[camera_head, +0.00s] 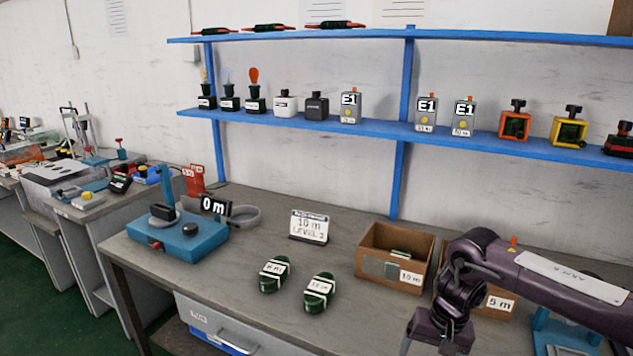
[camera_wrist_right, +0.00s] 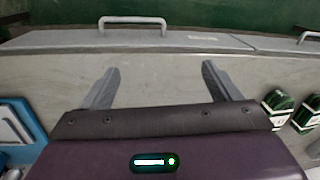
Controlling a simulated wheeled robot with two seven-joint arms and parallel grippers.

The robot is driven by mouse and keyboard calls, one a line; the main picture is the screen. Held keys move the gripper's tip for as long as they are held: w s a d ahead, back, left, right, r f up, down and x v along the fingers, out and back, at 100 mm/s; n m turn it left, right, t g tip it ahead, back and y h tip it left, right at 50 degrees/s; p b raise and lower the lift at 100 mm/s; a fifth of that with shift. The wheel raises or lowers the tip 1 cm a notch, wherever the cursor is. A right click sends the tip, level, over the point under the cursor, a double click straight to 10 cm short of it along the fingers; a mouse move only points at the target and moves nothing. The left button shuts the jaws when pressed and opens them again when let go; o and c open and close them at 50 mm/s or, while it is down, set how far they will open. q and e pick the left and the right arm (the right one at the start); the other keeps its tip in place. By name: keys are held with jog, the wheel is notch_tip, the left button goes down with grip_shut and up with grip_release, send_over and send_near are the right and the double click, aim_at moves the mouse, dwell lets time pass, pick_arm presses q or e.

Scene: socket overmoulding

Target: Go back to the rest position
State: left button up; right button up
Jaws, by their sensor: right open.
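My right arm comes in from the right in the head view, with its dark purple wrist (camera_head: 440,328) low at the front right of the bench, in front of the cardboard boxes. In the right wrist view my right gripper (camera_wrist_right: 165,82) is open, with its two grey fingers apart and bare bench between them. It holds nothing. Two green bundles with white labels, the left one (camera_head: 274,274) and the right one (camera_head: 319,292), lie on the bench left of the wrist. They also show at the right edge of the wrist view. My left gripper is not in view.
A cardboard box labelled 10 m (camera_head: 372,258) holds a dark item; a 5 m box (camera_head: 497,303) is partly behind my arm. A sign (camera_head: 309,227) stands mid-bench. A blue device (camera_head: 172,244) is at left. Blue shelves (camera_head: 375,135) hang above.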

jog(key=w+a+f+n+t+y, duration=0.1)
jog(key=a+f+n+t+y, duration=0.35)
jog(key=a+f, duration=1.4)
jog(key=s+d+f, duration=0.3)
jog(key=s+f, duration=0.1)
jog(key=f, duration=0.4)
jog(key=s+d+f, duration=0.3)
jog(key=s+f, duration=0.1)
jog(key=f, duration=0.4)
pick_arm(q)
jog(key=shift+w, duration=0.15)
pick_arm(e)
jog(key=s+d+f+g+h, duration=0.1)
jog(key=s+d+f, duration=0.3)
jog(key=s, duration=0.9)
jog(key=s+d+f+n+g+h, duration=0.1)
jog(key=s+d+f+h, duration=0.2)
jog(key=s+f, duration=0.4)
jog(key=s+d+f+g+h, duration=0.2)
jog(key=s+d+f, duration=0.3)
jog(key=s, duration=1.3)
jog(key=shift+s+d+f, duration=0.3)
jog(key=shift+s+f, duration=0.1)
jog(key=shift+f, duration=0.1)
